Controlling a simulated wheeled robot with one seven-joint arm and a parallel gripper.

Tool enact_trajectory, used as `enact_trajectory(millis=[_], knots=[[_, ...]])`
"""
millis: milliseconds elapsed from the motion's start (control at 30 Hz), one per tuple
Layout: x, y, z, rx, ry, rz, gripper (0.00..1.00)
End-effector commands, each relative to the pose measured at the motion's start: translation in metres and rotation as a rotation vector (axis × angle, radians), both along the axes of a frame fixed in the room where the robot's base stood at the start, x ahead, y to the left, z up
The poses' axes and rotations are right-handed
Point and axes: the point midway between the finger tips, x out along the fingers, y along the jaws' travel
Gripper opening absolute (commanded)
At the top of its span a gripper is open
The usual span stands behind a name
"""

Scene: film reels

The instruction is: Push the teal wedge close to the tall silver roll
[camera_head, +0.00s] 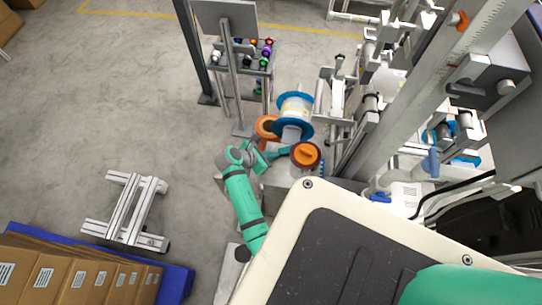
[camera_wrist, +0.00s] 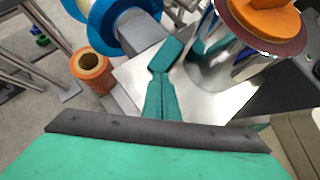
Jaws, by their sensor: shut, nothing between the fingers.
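The teal wedge (camera_wrist: 172,52) lies on a shiny metal surface (camera_wrist: 215,98) in the wrist view. The tall silver roll (camera_wrist: 225,48) stands upright to its right, with a dark reddish disc and an orange cap on top. A narrow gap seems to show between wedge and roll, with teal reflected in the roll. My gripper (camera_wrist: 157,75) is shut and empty, its tips at the near end of the wedge; I cannot tell whether they touch. In the head view my gripper (camera_head: 264,158) is left of the orange-capped roll (camera_head: 305,156), with the wedge small and partly unclear between them.
A blue-flanged reel (camera_head: 294,114) stands behind the wedge. An orange roll (camera_wrist: 90,66) is to the left in the wrist view. Machine frames and rollers (camera_head: 372,102) crowd the right. A rack with small spools (camera_head: 265,55) stands farther back. Open floor lies left.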

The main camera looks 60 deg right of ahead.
Motion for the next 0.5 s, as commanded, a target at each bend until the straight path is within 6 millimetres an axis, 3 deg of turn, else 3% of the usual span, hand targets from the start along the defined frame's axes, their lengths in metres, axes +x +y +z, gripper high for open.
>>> enact_trajectory(millis=[100, 500], knots=[[-0.0038, -0.0074, 0.0001, 0.000, -0.001, -0.001, 0.00], [-0.0023, -0.0020, -0.0003, 0.000, 0.001, -0.001, 0.00]])
